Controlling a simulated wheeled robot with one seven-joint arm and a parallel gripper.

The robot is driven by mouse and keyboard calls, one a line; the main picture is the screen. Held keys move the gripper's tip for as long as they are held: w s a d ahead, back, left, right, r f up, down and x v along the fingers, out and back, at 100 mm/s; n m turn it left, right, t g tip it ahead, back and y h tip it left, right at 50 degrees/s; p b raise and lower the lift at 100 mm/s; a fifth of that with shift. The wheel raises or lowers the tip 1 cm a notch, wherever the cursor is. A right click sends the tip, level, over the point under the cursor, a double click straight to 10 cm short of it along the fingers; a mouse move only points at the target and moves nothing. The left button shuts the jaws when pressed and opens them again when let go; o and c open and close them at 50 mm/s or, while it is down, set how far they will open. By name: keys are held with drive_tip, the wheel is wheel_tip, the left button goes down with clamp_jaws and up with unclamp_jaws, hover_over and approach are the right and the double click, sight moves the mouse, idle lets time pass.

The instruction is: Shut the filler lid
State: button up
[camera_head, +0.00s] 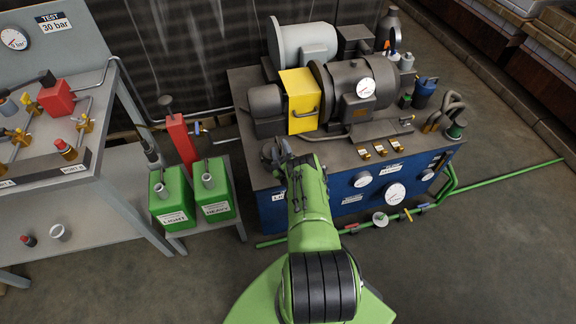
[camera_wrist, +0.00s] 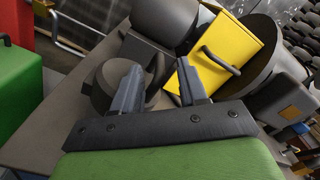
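A dark grey round part, which looks like the filler with its lid (camera_wrist: 104,80), stands on the bench top just left of my gripper (camera_wrist: 160,68) in the wrist view. It shows in the head view as a small grey round shape (camera_head: 268,152) at the bench's front left corner, partly hidden by my arm. I cannot tell how far open the lid is. My gripper (camera_head: 277,150) has its two fingers apart with nothing held between them. The left finger overlaps the round part in the wrist view; whether they touch is unclear.
A yellow guard (camera_head: 299,98) with a black handle stands behind my gripper, beside the motor and pump (camera_head: 357,95). Green cans (camera_head: 171,200) stand on a low stand to the left. Gauges (camera_head: 395,193) and green piping line the blue bench front.

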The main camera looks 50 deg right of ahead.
drive_tip(key=p+v, duration=0.6)
drive_tip(key=v, duration=0.6)
drive_tip(key=shift+f, duration=0.1)
